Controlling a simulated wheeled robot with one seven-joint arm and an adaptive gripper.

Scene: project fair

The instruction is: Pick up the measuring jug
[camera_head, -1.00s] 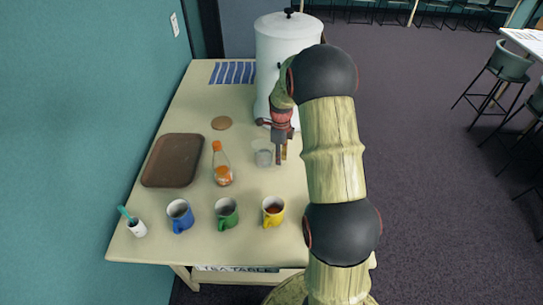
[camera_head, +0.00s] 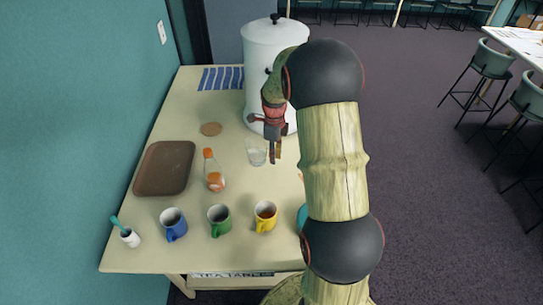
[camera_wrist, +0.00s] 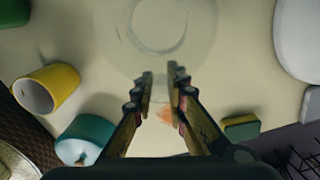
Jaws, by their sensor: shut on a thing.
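The clear, see-through measuring jug (camera_head: 256,153) is at the middle of the tea table, in front of the white urn. My gripper (camera_head: 274,158) points down at its right side. In the wrist view the jug (camera_wrist: 155,25) is a faint round shape at the top. My fingertips (camera_wrist: 163,80) are at its near edge, shut on the jug. The gripped part is too transparent to make out. I cannot tell for sure whether its base is clear of the table.
A white urn (camera_head: 265,60) stands close behind. An orange-capped bottle (camera_head: 214,176) and a brown tray (camera_head: 164,168) are left. Blue (camera_head: 174,225), green (camera_head: 219,221) and yellow (camera_head: 265,217) mugs line the front. A sponge (camera_wrist: 241,128) and dark rack (camera_wrist: 305,150) are near my gripper.

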